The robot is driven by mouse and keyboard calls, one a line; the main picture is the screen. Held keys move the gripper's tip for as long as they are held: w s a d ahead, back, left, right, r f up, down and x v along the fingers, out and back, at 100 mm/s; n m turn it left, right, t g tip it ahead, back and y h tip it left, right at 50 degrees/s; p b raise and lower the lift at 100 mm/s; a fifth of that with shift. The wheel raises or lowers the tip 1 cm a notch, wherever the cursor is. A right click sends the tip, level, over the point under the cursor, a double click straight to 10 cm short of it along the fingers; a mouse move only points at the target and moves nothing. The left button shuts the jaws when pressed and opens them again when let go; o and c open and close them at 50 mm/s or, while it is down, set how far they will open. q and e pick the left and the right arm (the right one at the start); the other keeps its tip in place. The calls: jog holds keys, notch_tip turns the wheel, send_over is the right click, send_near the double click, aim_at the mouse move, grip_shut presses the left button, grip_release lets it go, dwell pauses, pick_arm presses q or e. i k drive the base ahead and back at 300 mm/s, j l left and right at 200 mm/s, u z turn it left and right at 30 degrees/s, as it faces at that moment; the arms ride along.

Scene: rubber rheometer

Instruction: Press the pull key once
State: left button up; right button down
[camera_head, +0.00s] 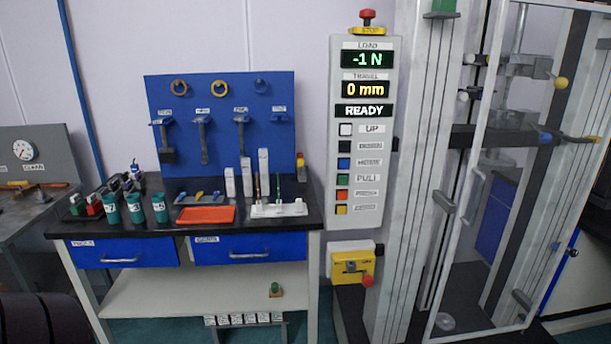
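The control panel (361,220) is a tall white box on the wall side of the test machine. Its displays read -1 N, 0 mm and READY. Below them is a column of small coloured keys with labels. The pull key (343,179) is green, with the label PULL beside it. It sits under a blue key (344,162) and above a red key (342,194). Neither of my grippers shows in the head view, and nothing covers the keys.
A workbench (140,240) with cups, an orange tray (206,215) and tools stands left of the panel. A red stop button (367,15) tops the panel. A yellow switch box (352,264) is below it. The machine frame (408,170) stands close on the right.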

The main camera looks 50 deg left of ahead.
aim_at(342, 179)
jog(key=j+u, duration=0.2)
jog(key=j, duration=0.7)
jog(key=k+j, duration=0.1)
jog(key=j, duration=1.1)
jog(key=k+u, duration=0.05)
